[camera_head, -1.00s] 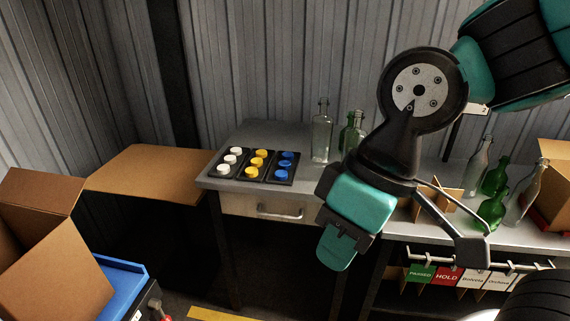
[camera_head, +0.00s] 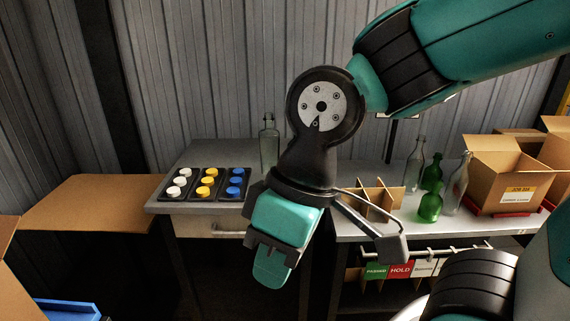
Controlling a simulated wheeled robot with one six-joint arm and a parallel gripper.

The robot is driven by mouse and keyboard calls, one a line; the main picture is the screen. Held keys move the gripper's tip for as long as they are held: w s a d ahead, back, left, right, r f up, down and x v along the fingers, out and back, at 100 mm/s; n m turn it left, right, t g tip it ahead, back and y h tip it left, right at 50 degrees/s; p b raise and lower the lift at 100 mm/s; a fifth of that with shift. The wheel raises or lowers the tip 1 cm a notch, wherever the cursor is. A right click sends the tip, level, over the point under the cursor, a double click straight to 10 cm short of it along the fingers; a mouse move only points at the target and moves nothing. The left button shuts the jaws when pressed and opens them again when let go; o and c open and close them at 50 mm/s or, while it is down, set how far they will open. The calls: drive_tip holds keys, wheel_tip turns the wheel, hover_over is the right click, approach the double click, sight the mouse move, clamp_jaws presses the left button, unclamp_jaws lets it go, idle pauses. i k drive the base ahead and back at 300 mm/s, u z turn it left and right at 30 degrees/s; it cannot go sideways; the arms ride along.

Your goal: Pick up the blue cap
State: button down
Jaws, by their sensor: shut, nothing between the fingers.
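Several blue caps (camera_head: 236,181) stand in the right-hand column of a black tray (camera_head: 220,196) on the grey table (camera_head: 165,199). Yellow caps (camera_head: 207,181) fill the middle column and white caps (camera_head: 182,181) the left one. My gripper (camera_head: 272,270) hangs in front of the table, right of and nearer than the tray, pointing down. Its teal fingers are together and hold nothing. The blue caps are clear of the gripper and in plain sight.
A clear bottle (camera_head: 269,146) stands right of the tray, close behind my arm. Green bottles (camera_head: 430,206), a cardboard divider (camera_head: 379,200) and an open box (camera_head: 503,176) are on the right. A cardboard flap (camera_head: 90,203) lies left of the table.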

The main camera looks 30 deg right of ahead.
sight(232, 191)
drive_tip(key=k, duration=0.3)
drive_tip(key=z, duration=0.6)
drive_tip(key=i, duration=0.5)
drive_tip(key=u, duration=0.55)
drive_tip(key=k, duration=1.25)
drive_tip(key=z, duration=0.2)
drive_tip(key=i, duration=0.55)
drive_tip(key=z, duration=0.55)
drive_tip(key=i, duration=0.7)
drive_tip(key=u, duration=0.85)
drive_tip(key=i, duration=0.5)
drive_tip(key=u, duration=0.55)
